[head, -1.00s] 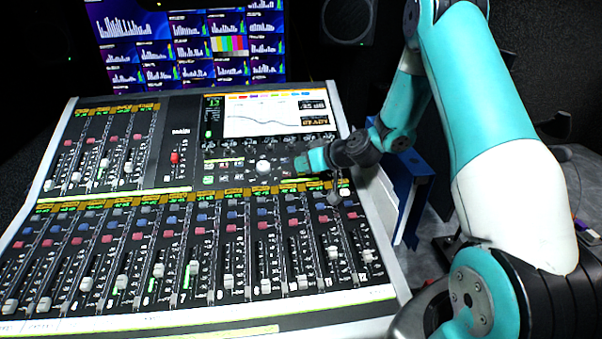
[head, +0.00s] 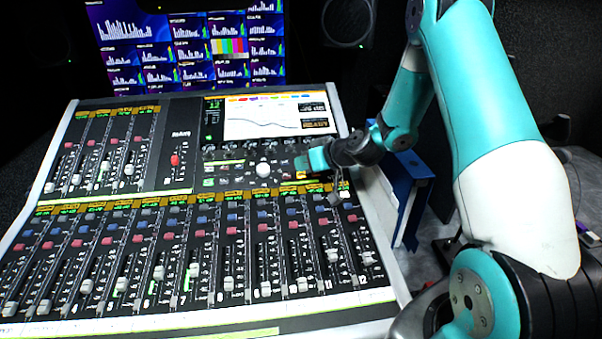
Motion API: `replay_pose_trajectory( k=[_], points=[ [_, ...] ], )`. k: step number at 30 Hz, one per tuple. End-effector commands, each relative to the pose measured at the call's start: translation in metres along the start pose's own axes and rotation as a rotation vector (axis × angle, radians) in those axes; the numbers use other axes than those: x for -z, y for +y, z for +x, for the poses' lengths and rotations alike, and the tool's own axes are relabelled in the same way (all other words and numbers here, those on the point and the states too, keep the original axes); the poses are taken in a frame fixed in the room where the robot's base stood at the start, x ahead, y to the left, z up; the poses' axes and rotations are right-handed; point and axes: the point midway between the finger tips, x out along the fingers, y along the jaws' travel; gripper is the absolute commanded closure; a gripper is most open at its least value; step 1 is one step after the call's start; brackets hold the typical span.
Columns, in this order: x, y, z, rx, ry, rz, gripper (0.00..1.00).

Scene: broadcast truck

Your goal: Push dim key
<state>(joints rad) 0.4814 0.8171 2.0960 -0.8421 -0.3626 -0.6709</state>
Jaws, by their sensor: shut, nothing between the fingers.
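The mixing console (head: 186,292) fills the left and middle of the head view. A block of small keys (head: 225,181) lies around a white trackball (head: 263,170), below the console screen. No label on these keys is readable, so I cannot tell which is the dim key. My gripper (head: 334,198) is shut and empty, low over the console's right side near the upper ends of the right-hand fader strips. My wrist hides part of the panel there. I cannot tell whether the fingertips touch the panel.
The console screen (head: 262,117) shows a curve. Rows of faders (head: 190,270) stick up in front. Behind are a wall of monitors (head: 185,50) and a speaker (head: 348,22). Blue binders (head: 408,190) stand right of the console, close to my arm.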

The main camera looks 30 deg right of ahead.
Motion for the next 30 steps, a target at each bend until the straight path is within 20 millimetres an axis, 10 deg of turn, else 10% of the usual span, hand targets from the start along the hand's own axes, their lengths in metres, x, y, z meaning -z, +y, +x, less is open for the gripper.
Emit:
replay_pose_trajectory(
  k=[30],
  points=[
    [0.031,-0.031,-0.042,0.0,0.0,0.0,1.0]
  ],
)
